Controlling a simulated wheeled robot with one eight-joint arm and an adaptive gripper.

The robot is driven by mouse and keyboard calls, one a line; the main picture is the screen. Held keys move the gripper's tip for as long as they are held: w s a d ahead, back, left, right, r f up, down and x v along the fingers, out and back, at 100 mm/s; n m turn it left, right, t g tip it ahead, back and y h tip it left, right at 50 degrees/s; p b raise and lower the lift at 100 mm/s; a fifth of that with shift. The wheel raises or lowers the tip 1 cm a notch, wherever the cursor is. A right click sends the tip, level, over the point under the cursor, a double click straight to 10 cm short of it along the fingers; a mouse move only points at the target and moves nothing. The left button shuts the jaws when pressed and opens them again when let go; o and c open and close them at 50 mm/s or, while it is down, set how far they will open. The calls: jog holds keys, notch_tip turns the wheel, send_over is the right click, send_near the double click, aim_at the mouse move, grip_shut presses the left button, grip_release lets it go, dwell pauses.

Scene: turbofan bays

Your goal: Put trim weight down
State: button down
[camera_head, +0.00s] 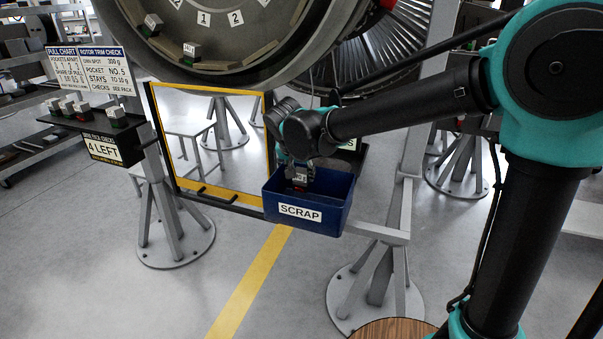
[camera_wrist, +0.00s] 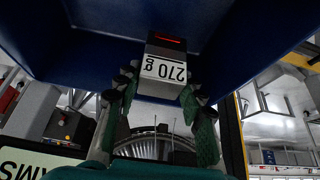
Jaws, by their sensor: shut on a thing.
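The trim weight (camera_wrist: 163,70) is a small grey block labelled "270 g", with a dark top and a red mark. My gripper (camera_wrist: 158,92) is shut on it, one finger on each side. In the head view, my gripper (camera_head: 300,178) points down into the blue SCRAP bin (camera_head: 322,214), and the weight shows small and dark between the fingers at the bin's mouth. The bin's blue walls (camera_wrist: 90,30) surround the weight in the wrist view. I cannot tell whether the weight touches the bin's floor.
The large rotor (camera_head: 262,42) hangs above, with grey weights (camera_head: 190,52) on its rim. A yellow-edged mirror (camera_head: 221,130) stands left of the bin. A black shelf (camera_head: 100,133) marked "4 LEFT" holds several weights, below wall charts (camera_head: 103,70). Grey stands rise from the floor.

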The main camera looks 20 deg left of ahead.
jog(key=shift+f, duration=0.6)
jog(key=c, duration=0.9)
grip_release()
jog(key=shift+r, duration=0.55)
jog(key=v, duration=1.2)
jog(key=shift+r, duration=0.1)
